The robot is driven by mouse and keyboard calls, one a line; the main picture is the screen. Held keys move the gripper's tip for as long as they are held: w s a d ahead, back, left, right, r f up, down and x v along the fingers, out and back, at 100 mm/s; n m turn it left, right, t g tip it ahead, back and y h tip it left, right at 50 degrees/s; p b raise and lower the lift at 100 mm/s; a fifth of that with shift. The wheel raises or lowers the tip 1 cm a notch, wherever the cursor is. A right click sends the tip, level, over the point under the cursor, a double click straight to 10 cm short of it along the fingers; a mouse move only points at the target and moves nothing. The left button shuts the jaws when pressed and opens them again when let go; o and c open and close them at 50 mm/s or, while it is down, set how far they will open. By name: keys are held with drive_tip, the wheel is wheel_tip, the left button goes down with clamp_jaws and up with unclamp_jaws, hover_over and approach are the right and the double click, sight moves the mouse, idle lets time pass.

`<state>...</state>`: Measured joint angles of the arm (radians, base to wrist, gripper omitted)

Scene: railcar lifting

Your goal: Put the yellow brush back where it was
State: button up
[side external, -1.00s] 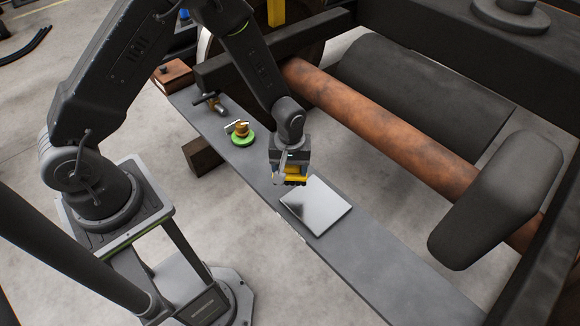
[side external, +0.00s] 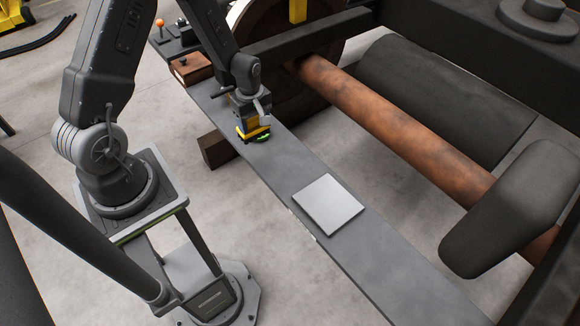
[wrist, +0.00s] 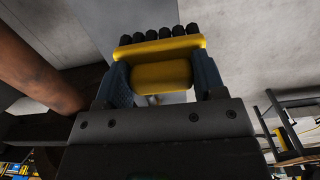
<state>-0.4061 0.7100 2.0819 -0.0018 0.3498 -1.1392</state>
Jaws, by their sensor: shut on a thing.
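The yellow brush (wrist: 160,75), with a row of black bristle tufts, is clamped between the two blue-grey fingers of my gripper (wrist: 163,85) in the wrist view. In the side external view the brush (side external: 244,133) shows as a yellow strip under my gripper (side external: 254,128), over the far part of the grey plank. A green-rimmed round item (side external: 263,137) shows just beside and below the brush and is mostly hidden. I cannot tell whether brush and item touch.
A silver square plate (side external: 328,203) lies on the grey plank (side external: 390,268). A brown box (side external: 191,69) and an orange-knobbed control (side external: 160,23) stand at the plank's far end. A rusty axle (side external: 400,125) and wheel run alongside on the right. The plank between gripper and plate is clear.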

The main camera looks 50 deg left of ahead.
drive_tip(key=shift+f, duration=0.15)
drive_tip(key=shift+w+d+f, duration=1)
drive_tip(key=shift+d+f, duration=0.55)
drive_tip(key=shift+f, duration=0.2)
drive_tip(key=shift+w+d+f, duration=0.95)
drive_tip(key=shift+d+f, duration=0.6)
drive_tip(key=shift+f, duration=0.25)
drive_tip(key=shift+w+d+f, duration=1)
drive_tip(key=shift+d+f, duration=0.55)
drive_tip(key=shift+f, duration=0.2)
drive_tip(key=o, duration=0.9)
drive_tip(key=shift+f, duration=0.15)
